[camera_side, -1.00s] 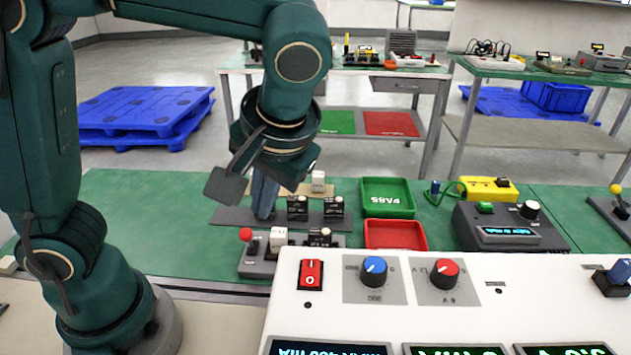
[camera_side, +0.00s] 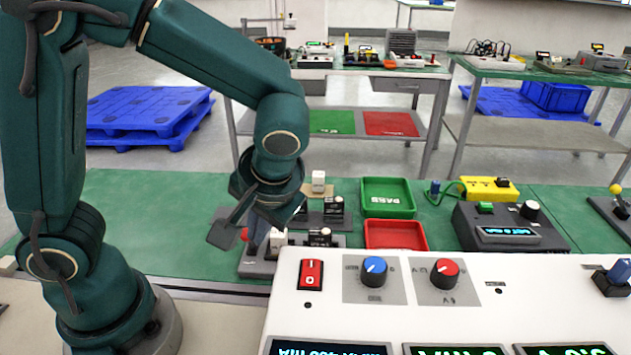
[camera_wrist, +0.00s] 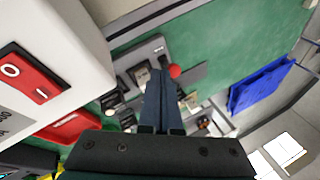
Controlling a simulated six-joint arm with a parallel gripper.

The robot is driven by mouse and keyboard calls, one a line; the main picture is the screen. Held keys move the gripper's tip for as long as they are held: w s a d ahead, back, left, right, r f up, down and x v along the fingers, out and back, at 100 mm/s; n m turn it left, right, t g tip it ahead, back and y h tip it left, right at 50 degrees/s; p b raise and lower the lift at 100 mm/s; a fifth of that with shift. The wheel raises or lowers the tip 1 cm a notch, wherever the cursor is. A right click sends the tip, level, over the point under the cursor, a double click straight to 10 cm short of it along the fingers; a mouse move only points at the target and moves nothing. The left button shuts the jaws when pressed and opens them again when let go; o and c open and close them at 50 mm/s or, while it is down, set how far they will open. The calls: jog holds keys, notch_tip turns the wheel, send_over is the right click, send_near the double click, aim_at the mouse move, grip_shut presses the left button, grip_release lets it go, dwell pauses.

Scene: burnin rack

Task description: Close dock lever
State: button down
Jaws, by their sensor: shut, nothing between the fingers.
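The dock (camera_side: 258,269) is a grey base on the green bench, just behind the white console. Its lever has a red ball knob (camera_side: 244,234), which is also in the wrist view (camera_wrist: 175,71). A pale block (camera_side: 278,238) stands in the dock right of the lever. My gripper (camera_side: 257,243) is shut and empty, pointing down over the dock. Its blue fingers are close to the knob and partly hide the lever area in the side view. In the wrist view the fingertips (camera_wrist: 156,72) lie between the pale block (camera_wrist: 142,74) and the knob. I cannot tell whether they touch either.
The white console (camera_side: 430,285) with a red switch and knobs stands in front. A green PASS tray (camera_side: 388,195) and a red tray (camera_side: 395,235) lie to the right. Behind the dock is another plate with several dark blocks (camera_side: 334,207) and a pale one.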

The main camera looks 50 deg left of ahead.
jog(key=shift+x, duration=1.3)
jog(key=shift+w+a+r+g+h, duration=0.3)
jog(key=shift+w+g+h, duration=0.1)
jog(key=shift+g, duration=0.1)
jog(key=shift+w+a+r+g+h, duration=0.15)
jog(key=shift+w+a+g+h, duration=0.1)
jog(key=shift+a+g+h, duration=0.15)
jog(key=w+a+g+h, duration=0.2)
jog(key=shift+w+r+m+g+h, duration=0.1)
jog(key=shift+r+m+g+h, duration=0.2)
jog(key=shift+m+h, duration=0.1)
jog(key=shift+r, duration=0.75)
